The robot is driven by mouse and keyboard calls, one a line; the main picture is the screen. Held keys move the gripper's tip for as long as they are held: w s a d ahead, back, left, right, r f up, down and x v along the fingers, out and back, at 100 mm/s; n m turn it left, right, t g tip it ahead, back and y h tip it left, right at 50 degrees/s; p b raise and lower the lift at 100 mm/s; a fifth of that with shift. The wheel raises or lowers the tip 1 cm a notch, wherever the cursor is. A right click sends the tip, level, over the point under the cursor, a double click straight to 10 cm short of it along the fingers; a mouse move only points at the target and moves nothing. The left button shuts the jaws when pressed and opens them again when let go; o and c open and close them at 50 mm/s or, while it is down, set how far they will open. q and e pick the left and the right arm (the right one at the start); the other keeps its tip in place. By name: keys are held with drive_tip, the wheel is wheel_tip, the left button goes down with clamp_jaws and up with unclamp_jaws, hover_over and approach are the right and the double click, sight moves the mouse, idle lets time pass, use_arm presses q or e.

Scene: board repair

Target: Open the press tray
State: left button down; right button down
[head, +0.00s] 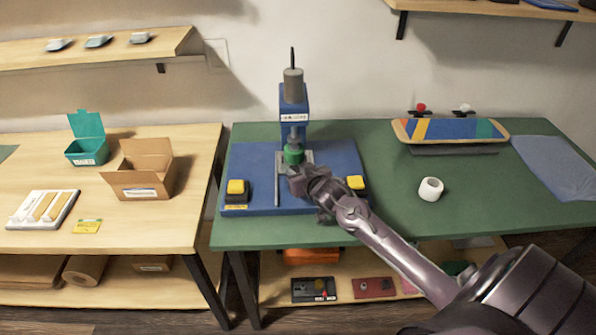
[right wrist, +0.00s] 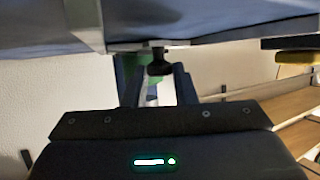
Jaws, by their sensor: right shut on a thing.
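The press (head: 293,112) stands at the back of a blue base plate (head: 258,160) on the green bench, with a green round part (head: 293,154) low under its head. The grey press tray (head: 308,157) is at the foot of the press, mostly hidden by my right gripper (head: 297,180). In the right wrist view, a black knob (right wrist: 159,64) hangs under a grey edge, between the fingers of my right gripper (right wrist: 157,78), which is shut on it. My left gripper is not in view.
Yellow-topped buttons (head: 236,190) and (head: 356,183) flank the tray. A white tape roll (head: 430,189) and a striped skateboard deck (head: 450,130) are to the right. A cardboard box (head: 141,175) stands on the left table. The green bench front is mostly clear.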

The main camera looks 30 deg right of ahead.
drive_tip(key=s+a+p, duration=0.2)
drive_tip(key=s, duration=0.1)
drive_tip(key=s+a+p, duration=0.2)
drive_tip(key=s, duration=0.2)
drive_tip(key=s+a+p, duration=0.2)
drive_tip(key=s, duration=0.1)
drive_tip(key=shift+s+a+r+p, duration=0.1)
drive_tip(key=shift+s+a+p, duration=0.1)
drive_tip(key=shift+p, duration=0.1)
drive_tip(key=shift+s+a, duration=0.3)
drive_tip(key=shift+s, duration=0.15)
drive_tip(key=c, duration=1.2)
unclamp_jaws()
drive_tip(key=v, duration=0.7)
drive_tip(key=shift+s, duration=0.35)
drive_tip(key=shift+r, duration=0.1)
